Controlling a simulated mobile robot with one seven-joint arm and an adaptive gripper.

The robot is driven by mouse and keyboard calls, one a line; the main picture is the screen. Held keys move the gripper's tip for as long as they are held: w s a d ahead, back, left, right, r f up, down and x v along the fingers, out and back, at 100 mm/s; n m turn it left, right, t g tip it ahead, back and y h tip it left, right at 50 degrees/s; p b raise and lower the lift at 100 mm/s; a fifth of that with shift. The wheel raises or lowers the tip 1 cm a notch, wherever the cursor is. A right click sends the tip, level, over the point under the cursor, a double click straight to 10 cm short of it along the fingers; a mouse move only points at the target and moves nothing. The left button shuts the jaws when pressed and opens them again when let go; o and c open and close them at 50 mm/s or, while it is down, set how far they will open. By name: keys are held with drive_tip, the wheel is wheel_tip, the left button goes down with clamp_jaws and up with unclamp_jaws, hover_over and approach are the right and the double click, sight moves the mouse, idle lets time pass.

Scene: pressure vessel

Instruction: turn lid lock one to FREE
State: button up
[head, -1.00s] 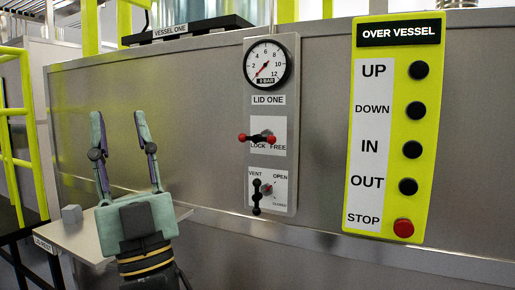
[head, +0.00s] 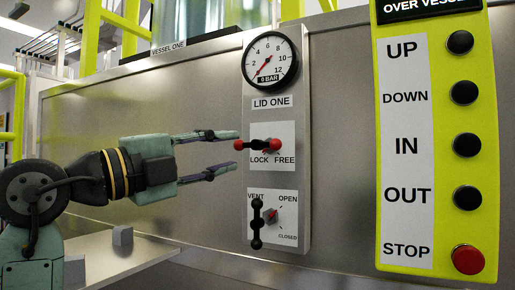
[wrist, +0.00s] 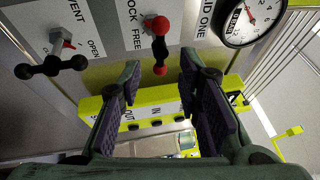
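The lid lock one handle (head: 258,145) is a bar with a black middle and red ball ends. It lies level across its white plate, above the words LOCK and FREE. In the wrist view the handle (wrist: 159,48) shows just beyond my fingertips. My gripper (head: 237,150) points right at the panel, its two fingers apart, one above the other. In the head view the handle's left ball appears between the fingertips; contact cannot be told.
Below the handle is the black vent handle (head: 257,222), standing upright. A round gauge (head: 270,60) sits above, its needle pointing lower left. To the right is a yellow button panel (head: 437,140). A shelf (head: 150,252) with a small grey block (head: 122,236) lies below my arm.

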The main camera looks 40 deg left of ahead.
sight(254, 144)
drive_tip(key=x, duration=0.8)
drive_tip(key=shift+w+p, duration=0.1)
drive_tip(key=shift+p, duration=0.25)
drive_tip(key=shift+r, duration=0.1)
clamp_jaws()
